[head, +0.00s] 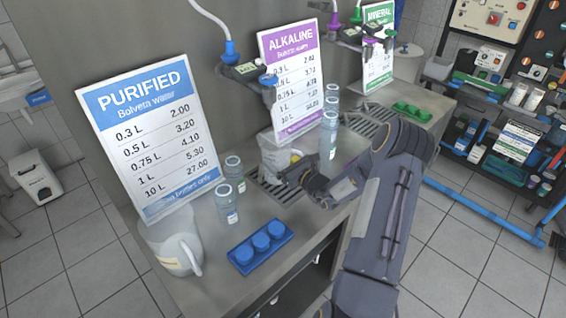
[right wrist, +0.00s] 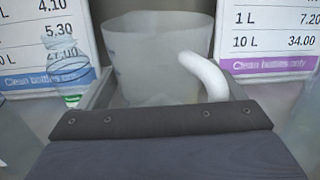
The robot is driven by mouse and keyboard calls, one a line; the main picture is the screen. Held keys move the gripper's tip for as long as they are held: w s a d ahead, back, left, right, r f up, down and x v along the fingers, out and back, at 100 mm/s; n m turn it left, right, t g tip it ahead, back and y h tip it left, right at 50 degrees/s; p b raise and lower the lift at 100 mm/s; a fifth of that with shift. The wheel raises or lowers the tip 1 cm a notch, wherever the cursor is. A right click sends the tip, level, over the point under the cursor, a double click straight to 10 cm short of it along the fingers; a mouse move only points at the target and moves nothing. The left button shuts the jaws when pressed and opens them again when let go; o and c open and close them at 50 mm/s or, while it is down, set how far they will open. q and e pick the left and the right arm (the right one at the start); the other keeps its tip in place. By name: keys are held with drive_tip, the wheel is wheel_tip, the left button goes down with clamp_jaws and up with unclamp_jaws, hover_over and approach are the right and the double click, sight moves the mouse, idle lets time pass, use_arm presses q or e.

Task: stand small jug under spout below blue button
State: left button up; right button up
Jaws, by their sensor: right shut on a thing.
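The small jug (head: 275,155) is a whitish translucent jug at the back of the counter, by the drip grate (head: 268,196) and in front of the signs. My right gripper (head: 297,175) is shut on it, though the fingertips are largely hidden. In the right wrist view the jug (right wrist: 155,60) looks upright, with its white handle on the right. The dispenser (head: 245,71) with a blue part (head: 268,80) hangs above the jug. I cannot tell whether the jug's base touches the grate. My left gripper is out of view.
A larger white jug (head: 172,246) stands at the front left. Clear bottles (head: 226,203) stand near the purified sign (head: 145,130), and more (head: 328,135) stand beside my right arm. A blue cap tray (head: 261,247) lies on the counter front. A second grate (head: 363,124) is further back.

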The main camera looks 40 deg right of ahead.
wheel_tip(320, 180, down, 2)
